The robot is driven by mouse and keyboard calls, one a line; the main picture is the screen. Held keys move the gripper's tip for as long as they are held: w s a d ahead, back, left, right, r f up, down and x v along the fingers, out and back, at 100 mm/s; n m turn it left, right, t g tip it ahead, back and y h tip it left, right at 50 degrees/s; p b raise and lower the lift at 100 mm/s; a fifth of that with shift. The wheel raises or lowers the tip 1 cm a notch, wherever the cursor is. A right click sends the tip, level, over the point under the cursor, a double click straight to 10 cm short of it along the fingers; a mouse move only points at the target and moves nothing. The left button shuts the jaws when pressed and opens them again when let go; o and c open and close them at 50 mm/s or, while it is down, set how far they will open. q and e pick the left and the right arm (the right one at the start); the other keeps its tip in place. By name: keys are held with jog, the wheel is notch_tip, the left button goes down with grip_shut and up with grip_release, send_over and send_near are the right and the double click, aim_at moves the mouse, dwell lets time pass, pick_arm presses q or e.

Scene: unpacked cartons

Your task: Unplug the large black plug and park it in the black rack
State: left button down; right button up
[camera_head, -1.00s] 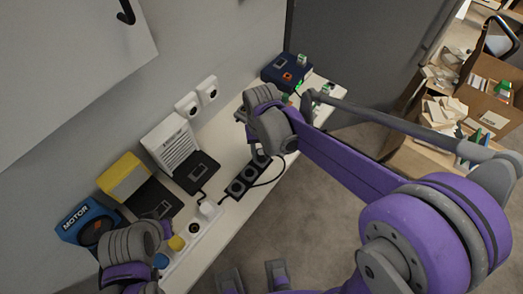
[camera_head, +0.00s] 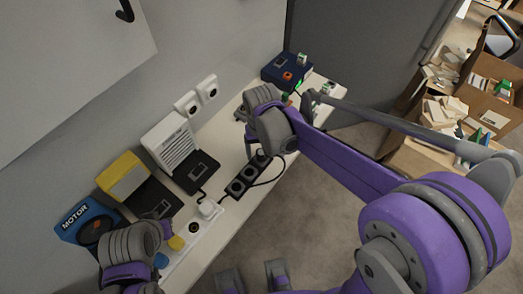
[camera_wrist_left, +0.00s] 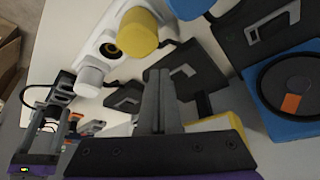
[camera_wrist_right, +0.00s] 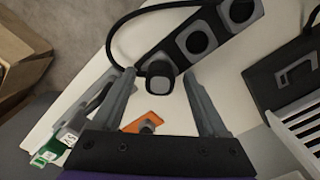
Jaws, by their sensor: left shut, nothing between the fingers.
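A black strip with round grey-rimmed sockets (camera_head: 237,188) lies on the bench; it also shows in the right wrist view (camera_wrist_right: 196,39). At its end a dark plug-like piece with a grey face (camera_wrist_right: 159,88) stands between the fingertips of my right gripper (camera_wrist_right: 159,74). The fingers are open around it, with gaps visible at both sides. My left gripper (camera_wrist_left: 158,75) is shut and empty, near the white strip (camera_wrist_left: 127,69) with yellow (camera_wrist_left: 137,31) and white (camera_wrist_left: 89,77) plugs. I cannot tell which piece is the black rack.
A blue MOTOR box (camera_head: 82,222), a yellow-topped box (camera_head: 123,177), a white vented box (camera_head: 170,143) and a dark blue box (camera_head: 285,71) line the wall. Wall sockets (camera_head: 197,95) are above. A black cable (camera_wrist_right: 122,27) loops beside the strip. Cartons (camera_head: 490,105) stand at far right.

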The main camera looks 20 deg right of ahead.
aim_at(261, 152)
pick_arm(q)
jog(key=shift+w+r+p, duration=0.1)
jog(key=shift+r+p, duration=0.4)
jog(key=shift+r, duration=0.1)
pick_arm(e)
notch_tip(261, 152, up, 11)
jog(key=shift+f, duration=0.1)
dwell(1.5)
